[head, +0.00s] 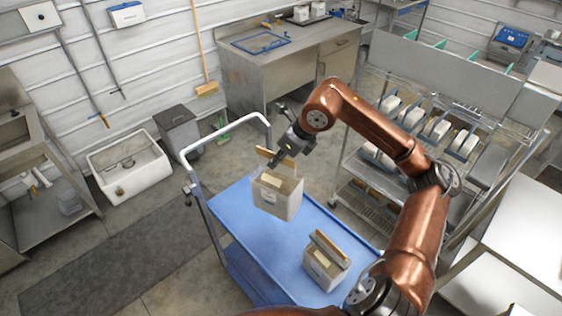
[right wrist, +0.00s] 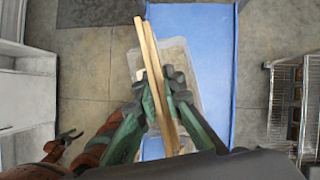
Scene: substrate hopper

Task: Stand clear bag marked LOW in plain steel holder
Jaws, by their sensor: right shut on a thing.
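My right gripper (head: 285,158) is shut on the wooden top bar (head: 278,157) of a clear bag (head: 290,207) with pale contents and a small label too small to read. The bag hangs upright above the blue cart; I cannot tell whether its base touches the deck. In the right wrist view, the green fingers (right wrist: 166,98) pinch the bar, with the bag (right wrist: 180,52) below. A dark claw (right wrist: 64,140) on a copper link, seemingly my left gripper, shows small at lower left. Several holders with white bags (head: 435,128) stand on the wire rack; I cannot tell which holder is plain steel.
A second bag with a bar (head: 325,264) stands on the near part of the blue cart (head: 232,222). The wire rack (head: 400,186) is to the right, behind my right arm. A bin (head: 180,130) and white sink (head: 131,168) stand left. The cart deck between the bags is clear.

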